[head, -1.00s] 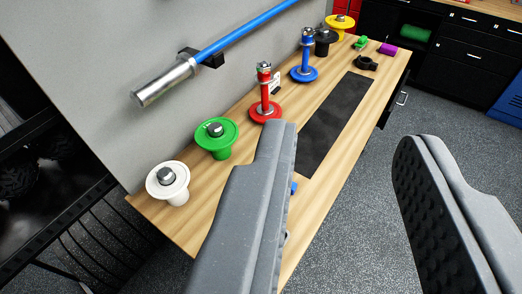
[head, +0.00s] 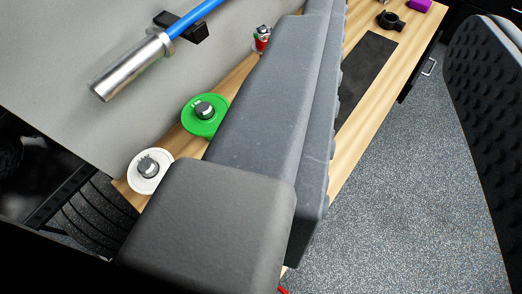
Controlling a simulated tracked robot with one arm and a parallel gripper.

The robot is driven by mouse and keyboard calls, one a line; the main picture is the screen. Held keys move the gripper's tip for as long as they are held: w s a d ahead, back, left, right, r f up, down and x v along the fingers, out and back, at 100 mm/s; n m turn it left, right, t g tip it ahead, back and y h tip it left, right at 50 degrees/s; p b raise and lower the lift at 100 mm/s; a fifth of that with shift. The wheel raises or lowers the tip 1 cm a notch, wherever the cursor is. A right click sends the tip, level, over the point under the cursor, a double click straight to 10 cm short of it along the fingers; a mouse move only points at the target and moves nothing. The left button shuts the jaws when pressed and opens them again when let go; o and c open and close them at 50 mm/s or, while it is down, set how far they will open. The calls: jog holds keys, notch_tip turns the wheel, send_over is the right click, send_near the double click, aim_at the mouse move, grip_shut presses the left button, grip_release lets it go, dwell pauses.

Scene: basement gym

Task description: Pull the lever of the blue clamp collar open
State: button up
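The blue clamp collar is not visible now. My gripper (head: 396,60) is open, with its two grey padded fingers wide apart and nothing between them. The left finger covers a large part of the wooden bench (head: 375,110). The right finger is over the grey floor at the right edge. A small blue piece showed beside the left finger a second ago; it is now hidden, and I cannot tell whether it is the collar.
A white plate (head: 150,185) and a green plate (head: 190,120) stand on the bench's left, with a red-topped post (head: 263,38) beyond. A blue bar with a silver end (head: 130,68) is on the grey panel. A black collar (head: 390,20) and purple block (head: 421,5) lie far right.

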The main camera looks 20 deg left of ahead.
jog(key=w+a+f+n+g+y, duration=0.1)
jog(key=w+a+f+g, duration=0.25)
jog(key=w+f, duration=0.65)
jog(key=w+a+f+n+g, duration=0.1)
jog(key=w+a+f, duration=0.3)
jog(key=f, duration=1.2)
jog(key=w+a+f+n+g, duration=0.2)
jog(key=w+a+f+g, duration=0.2)
jog(key=f, duration=1.3)
jog(key=w+a+f+n+g+y+p, duration=0.1)
jog(key=w+a+f+g, duration=0.2)
jog(key=f, duration=1.4)
jog(key=shift+w+a, duration=0.2)
jog(key=shift+w, duration=0.7)
jog(key=shift+w+a, duration=0.2)
jog(key=shift+w, duration=0.65)
